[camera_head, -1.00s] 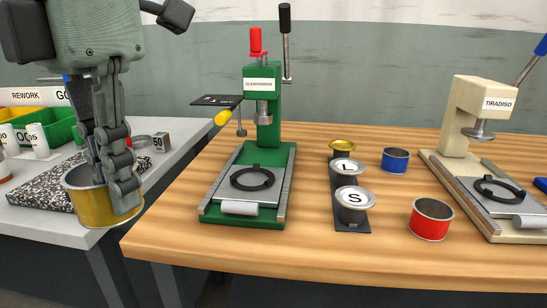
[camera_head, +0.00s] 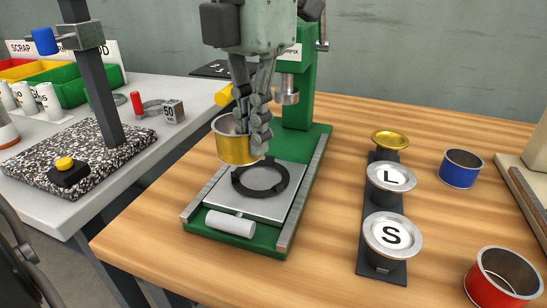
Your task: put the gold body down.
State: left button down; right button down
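The gold body (camera_head: 232,146) is an open gold can. My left gripper (camera_head: 258,138) is shut on its right wall, with fingers at the rim. The can is held upright above the plate of the green press (camera_head: 308,185), left of and a little behind the black ring (camera_head: 261,178). Whether its base touches the plate cannot be told. The gripper hides part of the can's right side and part of the press column. My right gripper is not in view.
A black rack (camera_head: 379,238) on the wooden table holds a gold lid (camera_head: 390,140) and the L and S pieces (camera_head: 392,236). A blue can (camera_head: 460,169) and a red can (camera_head: 503,278) stand to the right. A speckled stone base (camera_head: 90,150) with a post stands left.

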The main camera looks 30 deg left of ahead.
pick_arm(q)
jog(key=w, duration=0.1)
jog(key=w+f, duration=0.2)
jog(key=shift+w+d, duration=0.25)
notch_tip(320, 180, down, 3)
jog(key=shift+f, duration=0.55)
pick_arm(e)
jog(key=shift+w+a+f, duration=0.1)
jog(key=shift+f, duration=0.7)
pick_arm(q)
jog(key=shift+f, duration=0.1)
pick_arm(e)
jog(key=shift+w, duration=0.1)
pick_arm(q)
jog(key=shift+f, duration=0.1)
jog(key=c, duration=2.2)
grip_release()
jog(key=o, duration=0.5)
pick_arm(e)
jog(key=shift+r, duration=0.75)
